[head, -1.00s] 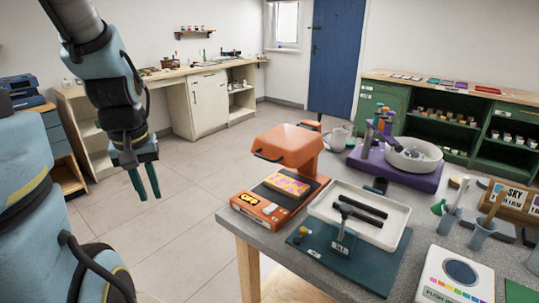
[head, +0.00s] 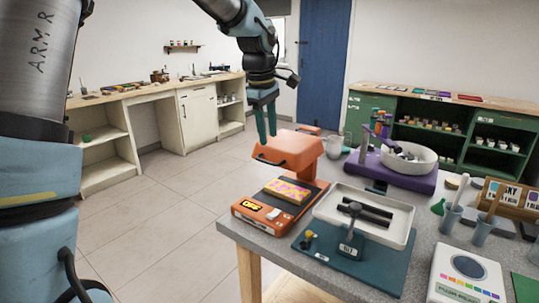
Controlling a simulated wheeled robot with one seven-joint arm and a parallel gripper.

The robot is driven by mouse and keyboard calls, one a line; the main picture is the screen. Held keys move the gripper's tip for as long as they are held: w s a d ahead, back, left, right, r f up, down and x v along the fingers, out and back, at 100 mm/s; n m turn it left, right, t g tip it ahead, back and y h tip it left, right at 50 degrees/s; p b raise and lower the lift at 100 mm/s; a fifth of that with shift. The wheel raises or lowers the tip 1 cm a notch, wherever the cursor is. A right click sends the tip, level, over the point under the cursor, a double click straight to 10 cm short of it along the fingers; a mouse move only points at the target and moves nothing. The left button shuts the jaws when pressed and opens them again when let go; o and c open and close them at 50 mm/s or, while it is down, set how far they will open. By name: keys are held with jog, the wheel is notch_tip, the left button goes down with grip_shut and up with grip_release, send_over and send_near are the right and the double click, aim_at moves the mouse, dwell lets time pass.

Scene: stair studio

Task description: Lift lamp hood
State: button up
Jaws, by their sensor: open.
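The orange lamp hood (head: 291,150) is part of an orange device near the left edge of the grey table. A dark handle runs along the hood's front left edge. The hood stands above the orange base (head: 254,218), on which a yellow and pink patterned block (head: 288,191) lies. My gripper (head: 266,124) points down with its two teal fingers apart and empty. In the picture it is just above the hood's left part. Whether the fingers touch the hood or the handle cannot be told.
A white tray with dark rods (head: 340,196) on a teal board stands right of the lamp device. A purple stand (head: 410,177) with a white bowl (head: 409,157) is behind. A white button panel (head: 466,280) is at front right. Open floor (head: 165,215) lies left of the table.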

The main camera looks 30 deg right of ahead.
aim_at(288, 148)
notch_tip(288, 148, down, 8)
jog(key=d+p, duration=0.1)
jog(key=shift+w+r, duration=0.25)
jog(key=shift+w, duration=0.05)
grip_shut()
dwell(1.3)
